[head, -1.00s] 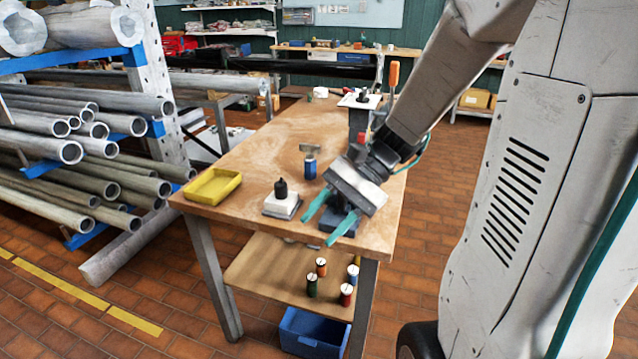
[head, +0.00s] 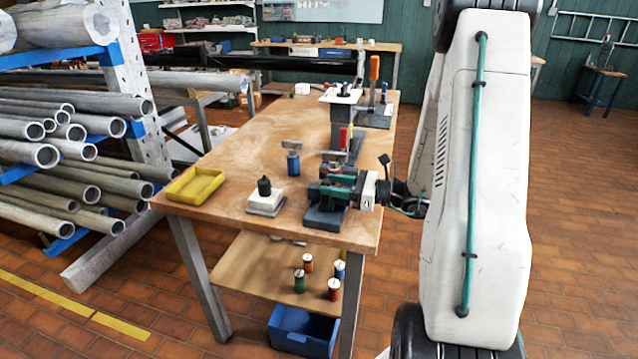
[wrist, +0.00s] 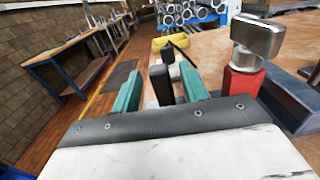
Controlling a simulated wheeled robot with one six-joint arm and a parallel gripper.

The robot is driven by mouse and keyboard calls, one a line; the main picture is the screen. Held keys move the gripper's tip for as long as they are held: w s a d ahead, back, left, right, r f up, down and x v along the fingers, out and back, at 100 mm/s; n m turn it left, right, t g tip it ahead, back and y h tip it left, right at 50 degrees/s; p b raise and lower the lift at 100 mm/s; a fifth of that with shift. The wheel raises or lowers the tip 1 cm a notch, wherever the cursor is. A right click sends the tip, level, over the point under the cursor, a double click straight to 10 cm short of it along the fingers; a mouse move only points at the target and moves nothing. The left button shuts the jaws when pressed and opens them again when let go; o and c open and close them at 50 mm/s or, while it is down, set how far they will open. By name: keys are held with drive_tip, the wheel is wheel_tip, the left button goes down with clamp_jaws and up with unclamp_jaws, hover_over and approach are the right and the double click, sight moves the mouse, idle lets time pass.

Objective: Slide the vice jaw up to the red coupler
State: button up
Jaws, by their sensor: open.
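My gripper (head: 326,186) is open over the front right of the workbench, its teal fingers pointing left above a dark blue-grey vice base (head: 325,218). In the wrist view the fingers (wrist: 161,76) stand apart on either side of a dark upright piece (wrist: 160,86), which looks like the vice jaw. I cannot tell whether they touch it. The red coupler (wrist: 241,84) stands close to the right of the fingers in the wrist view, with a metal cylinder and block on top. A dark blue rail (wrist: 285,102) lies beyond it. My gripper partly hides the vice in the head view.
On the workbench (head: 230,150) are a yellow tray (head: 194,184), a white block with a black knob (head: 266,204) and a blue cylinder with a metal top (head: 293,163). A post with a white plate (head: 341,97) stands farther back. A pipe rack is at left.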

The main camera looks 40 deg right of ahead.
drive_tip(key=x, duration=0.4)
drive_tip(key=shift+a, duration=0.1)
drive_tip(key=c, duration=0.9)
drive_tip(key=shift+w+d, duration=0.8)
drive_tip(key=shift+d, duration=0.25)
drive_tip(key=shift+w+d, duration=0.75)
drive_tip(key=shift+d, duration=0.25)
drive_tip(key=o, duration=0.9)
drive_tip(key=shift+d, duration=0.15)
